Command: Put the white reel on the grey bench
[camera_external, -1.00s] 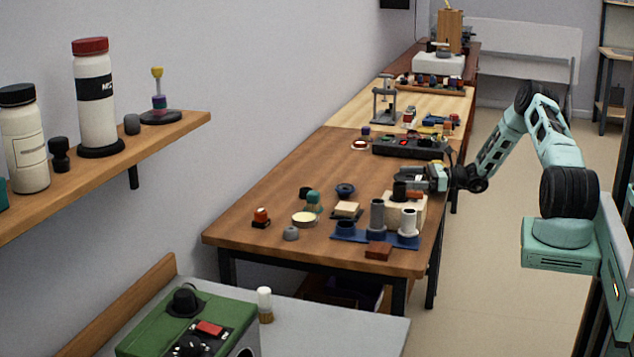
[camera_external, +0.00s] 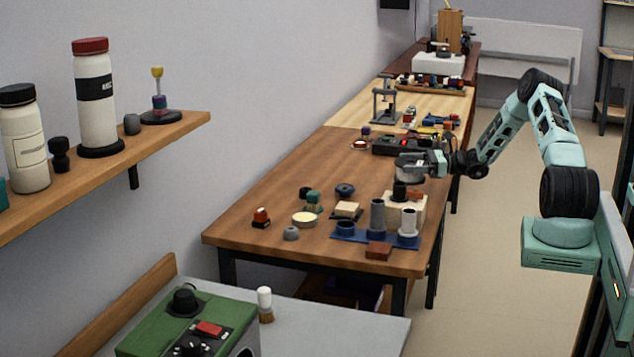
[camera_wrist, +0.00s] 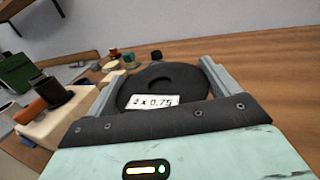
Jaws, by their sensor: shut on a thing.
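My gripper (camera_external: 412,162) is over the right side of the brown wooden table, shut on a round reel. The grey bench (camera_external: 350,325) is in the near foreground, below the brown table's near end.
A green machine (camera_external: 165,322) and a brush (camera_external: 265,305) stand on the grey bench. On the brown table (camera_external: 265,205) are a blue rack (camera_external: 350,236) with cylinders, a pale block (camera_external: 412,208) and several small parts. A wall shelf (camera_external: 185,128) holds bottles at left.

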